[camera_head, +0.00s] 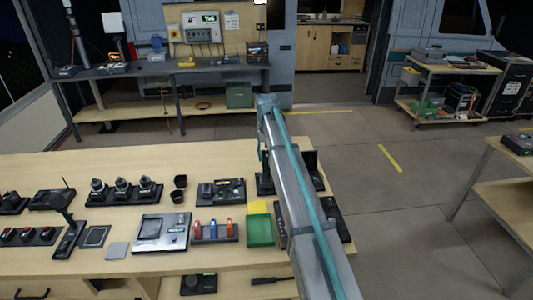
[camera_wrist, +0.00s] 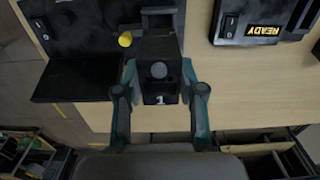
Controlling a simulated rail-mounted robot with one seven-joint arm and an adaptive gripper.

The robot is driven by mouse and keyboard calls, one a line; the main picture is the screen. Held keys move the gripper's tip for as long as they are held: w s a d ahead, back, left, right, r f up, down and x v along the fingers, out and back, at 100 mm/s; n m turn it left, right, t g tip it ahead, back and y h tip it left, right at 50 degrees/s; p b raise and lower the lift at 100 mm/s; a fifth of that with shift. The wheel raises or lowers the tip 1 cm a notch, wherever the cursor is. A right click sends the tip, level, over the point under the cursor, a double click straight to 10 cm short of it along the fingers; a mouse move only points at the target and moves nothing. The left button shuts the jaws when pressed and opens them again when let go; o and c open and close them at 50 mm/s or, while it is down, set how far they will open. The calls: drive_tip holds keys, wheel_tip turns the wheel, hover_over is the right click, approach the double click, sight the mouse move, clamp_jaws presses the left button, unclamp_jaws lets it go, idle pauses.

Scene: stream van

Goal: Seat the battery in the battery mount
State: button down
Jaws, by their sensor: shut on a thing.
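In the wrist view my gripper (camera_wrist: 160,92) is shut on a dark block (camera_wrist: 158,50) marked "1", which I take to be the battery. A finger lies along each side of it. The block's far end is close to a black fixture (camera_wrist: 78,28) with a yellow knob. I cannot tell whether they touch, nor whether this fixture is the battery mount. In the head view my arm hides the gripper and the block.
A flat black plate (camera_wrist: 75,82) juts toward me at the left. A black device marked READY (camera_wrist: 258,22) is at the right. The wooden worktop (camera_wrist: 250,90) between is bare. In the head view a green tray (camera_head: 260,232) and a row of coloured items (camera_head: 213,232) lie left of my arm.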

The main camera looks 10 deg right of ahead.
sight(266, 153)
drive_tip(key=shift+f+b, duration=0.7)
drive_tip(key=shift+f, duration=1.55)
drive_tip(key=shift+f+b, duration=0.3)
drive_tip(key=shift+f, duration=1.6)
idle(0.5)
drive_tip(key=c, duration=0.6)
unclamp_jaws()
wheel_tip(266, 153, up, 12)
idle(0.3)
